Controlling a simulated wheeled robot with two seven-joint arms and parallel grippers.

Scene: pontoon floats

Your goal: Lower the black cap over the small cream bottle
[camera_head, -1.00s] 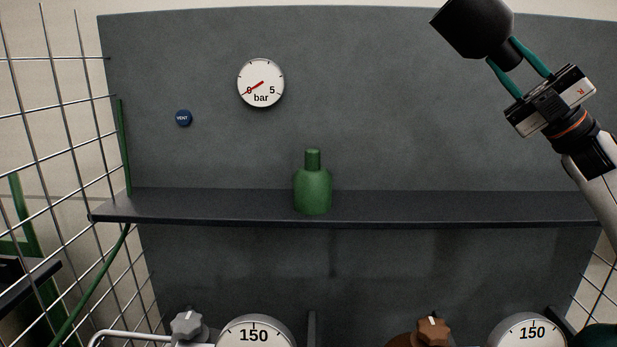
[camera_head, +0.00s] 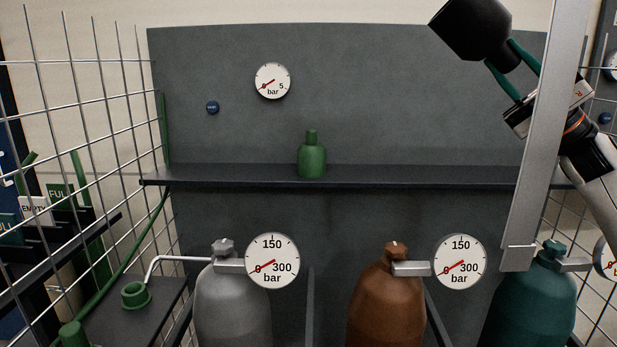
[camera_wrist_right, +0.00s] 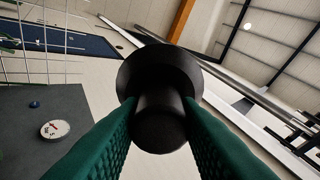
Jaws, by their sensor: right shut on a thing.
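The black cap (camera_head: 468,28) is held high at the top right of the head view, tilted, well above and to the right of the shelf. My right gripper (camera_head: 503,56) is shut on its narrower neck. In the right wrist view the cap (camera_wrist_right: 160,72) sits between the two green fingers (camera_wrist_right: 160,118), its wide part pointing away. No cream bottle shows; a small green bottle (camera_head: 312,160) stands upright on the dark shelf (camera_head: 230,176), apart from the cap. My left gripper is not in view.
A grey upright post (camera_head: 540,140) crosses in front of my right arm. Grey (camera_head: 233,310), brown (camera_head: 386,310) and teal (camera_head: 535,305) cylinders with gauges stand below the shelf. A wire mesh (camera_head: 90,150) stands at the left. The shelf beside the bottle is clear.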

